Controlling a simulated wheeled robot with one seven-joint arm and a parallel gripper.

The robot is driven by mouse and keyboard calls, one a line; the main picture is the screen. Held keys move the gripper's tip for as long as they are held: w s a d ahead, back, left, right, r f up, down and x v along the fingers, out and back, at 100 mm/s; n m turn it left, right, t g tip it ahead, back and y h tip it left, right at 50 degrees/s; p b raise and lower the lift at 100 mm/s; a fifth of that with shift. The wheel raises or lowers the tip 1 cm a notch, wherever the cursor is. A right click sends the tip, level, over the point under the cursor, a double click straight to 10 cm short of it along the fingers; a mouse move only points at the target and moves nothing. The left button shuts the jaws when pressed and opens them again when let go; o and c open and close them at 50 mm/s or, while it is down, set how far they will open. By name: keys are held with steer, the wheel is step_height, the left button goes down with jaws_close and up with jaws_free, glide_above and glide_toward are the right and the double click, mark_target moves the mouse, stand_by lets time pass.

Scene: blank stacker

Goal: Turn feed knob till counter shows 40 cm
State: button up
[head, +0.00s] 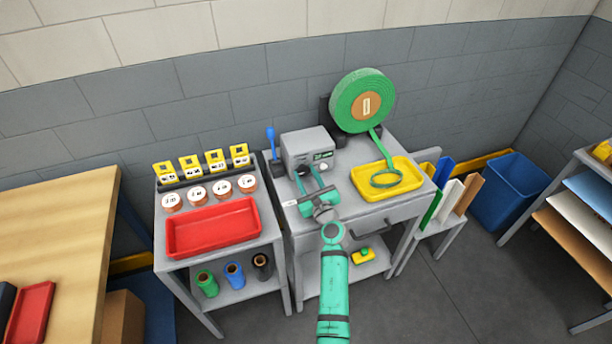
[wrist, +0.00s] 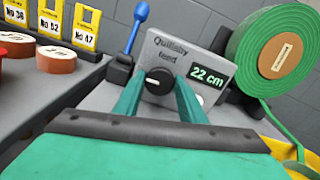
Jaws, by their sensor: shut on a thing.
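The grey feeder box (head: 308,149) stands on the grey cabinet top; in the wrist view its face (wrist: 195,62) reads "feed" and its counter (wrist: 207,75) shows 22 cm. The black feed knob (wrist: 158,81) has a white mark pointing left, roughly level. My gripper (wrist: 160,84) has its two green fingers on either side of the knob, shut on it. In the head view my gripper (head: 313,174) is at the front of the box, and the knob is hidden there.
A big green roll (head: 349,98) stands right of the box, its strip running down to a loop in the yellow tray (head: 412,165). A blue-handled tool (head: 271,139) stands left. A red tray (head: 255,210) and yellow number tags (head: 214,158) are on the left cabinet.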

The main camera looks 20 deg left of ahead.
steer(key=m, duration=0.4)
steer(key=shift+m, duration=0.3)
steer(key=m, duration=0.4)
steer(key=shift+f, duration=0.1)
steer(key=shift+m, duration=0.3)
steer(key=o, duration=1)
steer(key=shift+o, duration=0.2)
steer(key=shift+d, duration=0.1)
steer(key=v, duration=1)
steer(key=shift+s+d, duration=0.25)
steer(key=shift+s, duration=0.05)
